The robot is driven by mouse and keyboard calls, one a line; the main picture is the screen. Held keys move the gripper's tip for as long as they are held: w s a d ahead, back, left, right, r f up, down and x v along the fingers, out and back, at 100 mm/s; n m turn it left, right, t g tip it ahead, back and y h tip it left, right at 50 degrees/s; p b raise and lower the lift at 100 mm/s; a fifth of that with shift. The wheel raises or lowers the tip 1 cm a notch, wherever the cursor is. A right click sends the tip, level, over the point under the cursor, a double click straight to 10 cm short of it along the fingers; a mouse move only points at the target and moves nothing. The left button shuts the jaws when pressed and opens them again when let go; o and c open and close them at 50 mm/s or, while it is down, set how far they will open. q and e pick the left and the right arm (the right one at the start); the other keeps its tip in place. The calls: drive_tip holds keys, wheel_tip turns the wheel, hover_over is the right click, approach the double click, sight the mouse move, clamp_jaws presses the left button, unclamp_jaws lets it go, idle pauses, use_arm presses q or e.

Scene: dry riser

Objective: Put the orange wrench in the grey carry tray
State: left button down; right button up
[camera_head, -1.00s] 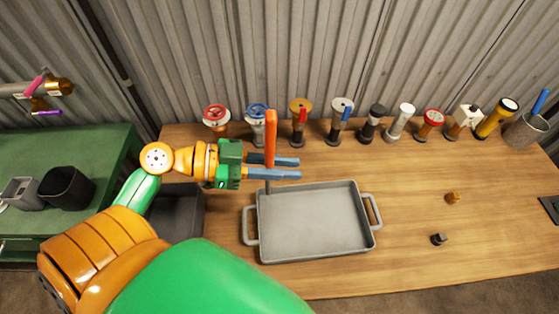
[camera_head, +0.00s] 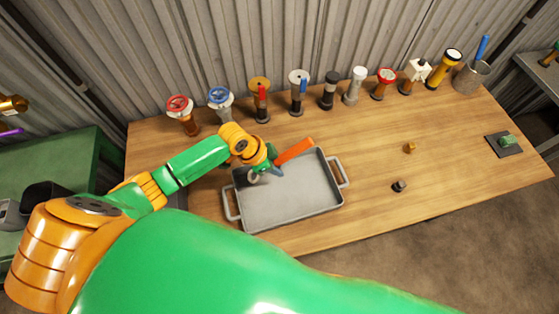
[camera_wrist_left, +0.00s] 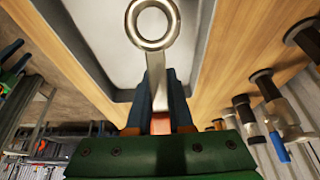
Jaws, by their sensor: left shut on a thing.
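The orange wrench (camera_head: 295,150) has an orange handle and a silver ring end, which shows large in the left wrist view (camera_wrist_left: 135,38). My left gripper (camera_head: 277,167) is shut on the wrench, with the blue fingers on either side of it near where the orange handle meets the silver shank. The wrench is tilted over the far left part of the grey carry tray (camera_head: 296,215). I cannot tell whether it touches the tray. The tray is empty otherwise, with a handle at each end. It also shows behind the ring in the left wrist view (camera_wrist_left: 100,35). My right gripper is out of view.
A row of valves, including a red-wheeled one (camera_head: 180,107) and a blue-wheeled one (camera_head: 220,98), torches and a mesh cup (camera_head: 470,77) lines the back of the wooden table (camera_head: 370,220). Two small knobs (camera_head: 409,147) (camera_head: 399,186) lie right of the tray.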

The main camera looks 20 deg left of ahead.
sight(281, 183)
use_arm(q)
wheel_tip(281, 183, down, 3)
drive_tip(key=shift+s+a+b, duration=0.1)
drive_tip(key=shift+s+b, duration=0.05)
drive_tip(key=shift+b, duration=0.15)
wheel_tip(281, 183, down, 4)
drive_tip(key=b, duration=0.3)
drive_tip(key=shift+b, duration=0.3)
drive_tip(key=shift+f+b, duration=0.4)
drive_tip(key=shift+f, duration=0.05)
drive_tip(key=shift+r, duration=0.1)
drive_tip(key=c, duration=0.7)
unclamp_jaws()
drive_tip(key=shift+c, duration=0.2)
drive_tip(key=v, duration=0.7)
drive_tip(key=shift+p, duration=0.45)
